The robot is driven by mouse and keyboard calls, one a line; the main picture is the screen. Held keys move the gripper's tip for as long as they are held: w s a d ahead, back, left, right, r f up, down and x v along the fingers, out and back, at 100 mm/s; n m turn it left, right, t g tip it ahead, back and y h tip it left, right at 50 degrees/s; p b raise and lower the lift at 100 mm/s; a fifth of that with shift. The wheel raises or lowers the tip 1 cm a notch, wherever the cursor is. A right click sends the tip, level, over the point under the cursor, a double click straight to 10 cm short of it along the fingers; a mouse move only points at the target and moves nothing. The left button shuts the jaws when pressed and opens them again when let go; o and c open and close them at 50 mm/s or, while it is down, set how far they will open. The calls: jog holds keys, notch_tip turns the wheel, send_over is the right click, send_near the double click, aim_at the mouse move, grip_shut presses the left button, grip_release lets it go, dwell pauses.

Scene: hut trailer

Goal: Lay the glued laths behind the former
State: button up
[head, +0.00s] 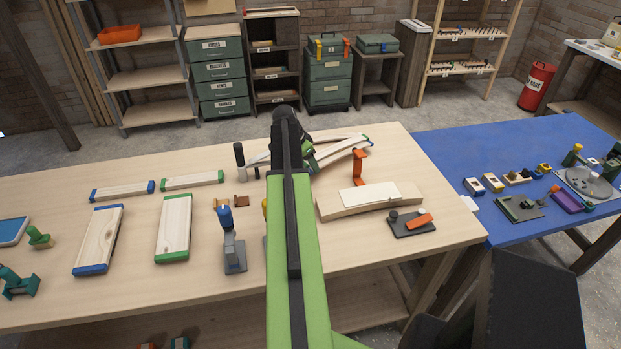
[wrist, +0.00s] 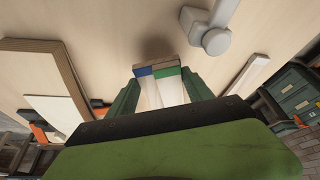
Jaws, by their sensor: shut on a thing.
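My gripper (wrist: 160,92) is shut on the glued laths (wrist: 158,74), a pale pair side by side with one blue end and one green end. In the head view the laths (head: 342,152) stick out to the right of my gripper (head: 309,153), slanting up to the right over the table's far part. Whether they touch the table I cannot tell. A thick, curved-edged wooden block (head: 330,211), apparently the former, lies nearer the front with a pale board (head: 368,196) on it. In the wrist view the block (wrist: 70,66) is at left. My arm hides part of the bench.
An orange upright clamp (head: 358,168) stands between laths and block. A black plate with an orange handle (head: 418,221) lies at right. Blue-ended (head: 98,240) and green-ended boards (head: 173,228) lie left, near a grey-and-blue tool (head: 234,250). A blue table (head: 462,150) adjoins at right.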

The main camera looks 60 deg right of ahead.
notch_tip(320, 180, down, 4)
jog(key=b, duration=0.3)
jog(key=shift+b, duration=0.4)
jog(key=shift+r, duration=0.2)
jog(key=shift+f, duration=0.15)
jog(key=o, duration=1.4)
jog(key=p+v, duration=1.1)
jog(key=v, duration=0.1)
jog(key=shift+p, duration=0.3)
jog(key=shift+a, duration=0.15)
